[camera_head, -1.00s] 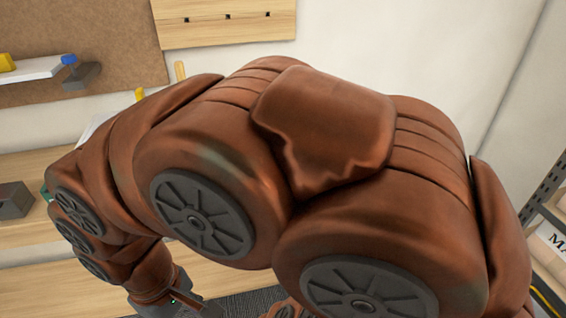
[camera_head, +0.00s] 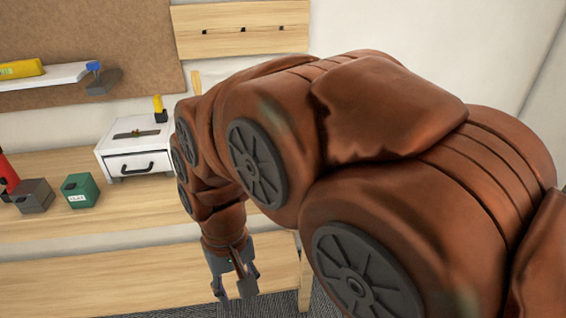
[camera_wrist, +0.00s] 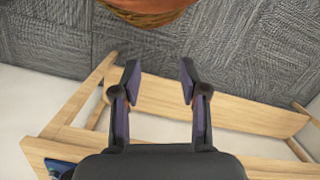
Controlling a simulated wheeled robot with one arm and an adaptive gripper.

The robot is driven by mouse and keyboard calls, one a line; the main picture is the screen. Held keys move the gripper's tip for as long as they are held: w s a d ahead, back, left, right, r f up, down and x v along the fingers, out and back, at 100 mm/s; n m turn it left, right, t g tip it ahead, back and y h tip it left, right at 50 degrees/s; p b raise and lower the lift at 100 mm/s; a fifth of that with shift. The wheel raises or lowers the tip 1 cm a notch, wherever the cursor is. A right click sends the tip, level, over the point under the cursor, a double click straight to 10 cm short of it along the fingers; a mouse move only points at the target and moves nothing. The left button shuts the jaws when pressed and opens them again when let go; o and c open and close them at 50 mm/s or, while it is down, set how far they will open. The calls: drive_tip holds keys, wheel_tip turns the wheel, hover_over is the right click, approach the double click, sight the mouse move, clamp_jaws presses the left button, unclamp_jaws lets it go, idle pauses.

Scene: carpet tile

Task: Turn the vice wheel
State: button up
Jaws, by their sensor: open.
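My gripper (camera_head: 234,291) points down in the head view, in front of the wooden bench's front panel, over the dark carpet. In the wrist view its two fingers (camera_wrist: 160,78) are apart with nothing between them. I cannot make out a vice wheel for certain in either view. A dark blue thing (camera_wrist: 60,168), cut off by the frame, sits on a wooden surface at the wrist view's lower left; I cannot tell whether it is part of a vice. My arm hides much of the bench's right side in the head view.
The bench top (camera_head: 110,222) bears a white drawer box (camera_head: 137,155), a green box (camera_head: 80,191), a grey block (camera_head: 34,196) and a red thing (camera_head: 7,175). A white shelf (camera_head: 40,77) hangs above. Carpet (camera_wrist: 230,50) is clear around the gripper.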

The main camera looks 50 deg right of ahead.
drive_tip(key=w+d+r+m+t+y+p, duration=0.1)
drive_tip(key=w+d+r+m+p, duration=0.2)
drive_tip(key=w+d+m, duration=0.6)
drive_tip(key=w+d+r+m+t+y+p, duration=0.1)
drive_tip(key=w+d+r+m+t+p, duration=0.2)
drive_tip(key=w+d+m, duration=0.7)
drive_tip(key=s+d+m+p, duration=0.1)
drive_tip(key=d+m+p, duration=0.2)
drive_tip(key=d, duration=1.2)
drive_tip(key=shift+t+y, duration=0.3)
drive_tip(key=shift+y, duration=0.1)
drive_tip(key=shift+a+p+x, duration=0.1)
drive_tip(key=shift+p+x, duration=0.35)
drive_tip(key=shift+x, duration=1.55)
drive_tip(key=shift+a+p+x, duration=0.15)
drive_tip(key=shift+p+x, duration=0.25)
drive_tip(key=shift+x, duration=1.6)
drive_tip(key=shift+s, duration=0.2)
drive_tip(key=shift+c, duration=0.5)
clamp_jaws()
